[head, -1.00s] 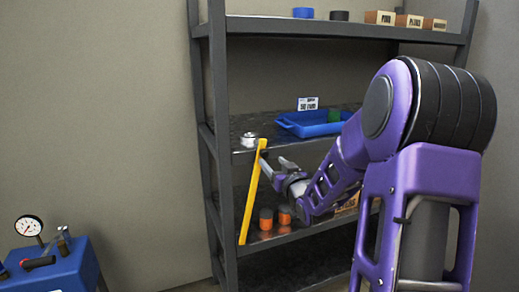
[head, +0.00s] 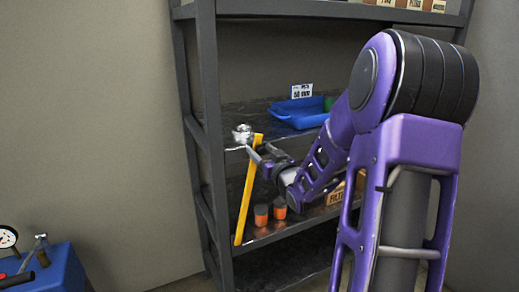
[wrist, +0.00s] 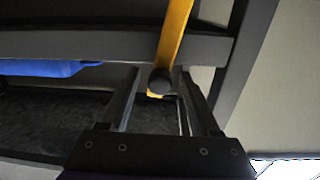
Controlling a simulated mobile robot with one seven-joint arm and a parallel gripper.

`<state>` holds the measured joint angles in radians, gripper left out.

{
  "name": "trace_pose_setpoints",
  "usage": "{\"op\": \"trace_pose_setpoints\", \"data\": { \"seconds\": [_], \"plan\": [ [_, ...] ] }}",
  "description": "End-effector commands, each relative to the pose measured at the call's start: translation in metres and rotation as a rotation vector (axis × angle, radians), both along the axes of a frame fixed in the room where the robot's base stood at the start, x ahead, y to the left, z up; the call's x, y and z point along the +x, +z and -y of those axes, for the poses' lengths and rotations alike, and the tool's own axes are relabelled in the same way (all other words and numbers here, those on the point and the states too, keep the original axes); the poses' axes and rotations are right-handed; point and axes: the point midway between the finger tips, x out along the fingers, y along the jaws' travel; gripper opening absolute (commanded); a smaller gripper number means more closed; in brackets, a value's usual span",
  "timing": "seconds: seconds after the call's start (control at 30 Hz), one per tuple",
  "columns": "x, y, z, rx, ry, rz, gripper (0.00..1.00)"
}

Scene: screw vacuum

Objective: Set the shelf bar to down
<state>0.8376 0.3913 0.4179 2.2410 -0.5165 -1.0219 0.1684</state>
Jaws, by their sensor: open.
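The yellow shelf bar (head: 244,200) stands steeply at the left front of the dark shelf, its top leaning slightly right, near the middle shelf's edge. My gripper (head: 261,152) is open at the bar's upper end. In the wrist view the yellow bar (wrist: 172,35) runs down from the top edge, and its end with a dark round knob (wrist: 161,81) lies between the spread fingers of my gripper (wrist: 158,98). I cannot tell whether either finger touches it.
A blue tray (head: 298,113) and a small metal part (head: 243,133) sit on the middle shelf. Orange-and-black cylinders (head: 261,215) and a labelled box (head: 336,193) are on the shelf below. A blue machine with a gauge (head: 45,272) stands at lower left.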

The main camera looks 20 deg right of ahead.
Motion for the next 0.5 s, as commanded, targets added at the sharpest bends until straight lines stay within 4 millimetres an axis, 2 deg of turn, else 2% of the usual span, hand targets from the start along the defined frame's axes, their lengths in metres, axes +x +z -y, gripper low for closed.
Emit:
{"op": "trace_pose_setpoints", "data": {
  "seconds": [0.17,0.5],
  "plan": [
    [0.0000,-0.0001,0.0000,0.000,0.000,0.000,0.63],
    [0.0000,0.0000,0.0000,0.000,0.000,0.000,0.02]
  ]
}}
